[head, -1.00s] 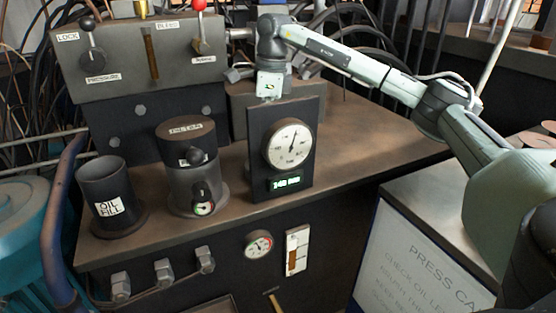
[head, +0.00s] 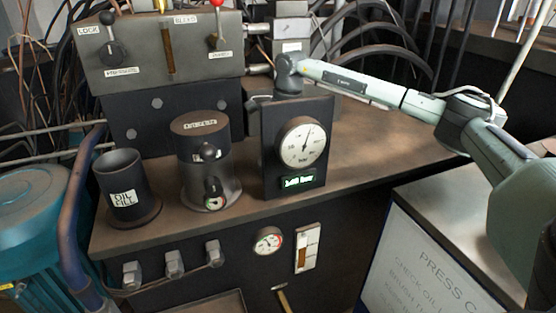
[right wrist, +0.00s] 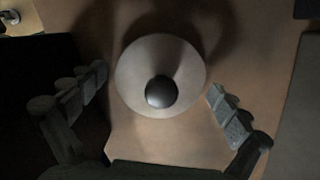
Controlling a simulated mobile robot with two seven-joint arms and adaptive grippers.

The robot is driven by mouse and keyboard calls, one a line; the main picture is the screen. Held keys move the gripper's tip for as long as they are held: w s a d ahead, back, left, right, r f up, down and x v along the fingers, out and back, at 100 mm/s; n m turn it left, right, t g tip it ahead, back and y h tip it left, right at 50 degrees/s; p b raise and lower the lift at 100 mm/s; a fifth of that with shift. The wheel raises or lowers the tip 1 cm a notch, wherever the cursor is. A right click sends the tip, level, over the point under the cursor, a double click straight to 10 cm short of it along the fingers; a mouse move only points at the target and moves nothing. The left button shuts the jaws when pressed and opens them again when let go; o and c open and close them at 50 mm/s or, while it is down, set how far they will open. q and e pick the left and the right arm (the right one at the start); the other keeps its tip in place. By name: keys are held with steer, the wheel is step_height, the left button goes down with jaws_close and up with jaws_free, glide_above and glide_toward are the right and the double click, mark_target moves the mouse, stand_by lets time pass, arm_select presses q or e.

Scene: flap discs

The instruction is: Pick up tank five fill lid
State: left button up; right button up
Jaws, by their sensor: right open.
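A round pale lid (right wrist: 136,70) with a dark ball knob (right wrist: 161,91) shows in the right wrist view, on a brown surface. No label on it can be read there. My right gripper (right wrist: 158,83) is open, with one finger to each side of the lid and nothing visibly between them but the lid and knob below. I cannot tell how far above the knob it is. In the head view my right arm (head: 360,88) reaches in from the right, and its gripper is hidden behind the gauge panel (head: 300,112). My left gripper is not in view.
The gauge panel stands upright on the brown bench (head: 375,145). A filter canister (head: 203,165) and an oil fill cup (head: 122,185) stand to its left. A lever block (head: 160,50) and hoses lie behind. Bare bench lies right of the panel.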

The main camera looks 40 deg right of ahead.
steer(key=shift+c, duration=0.6)
steer(key=c, duration=0.9)
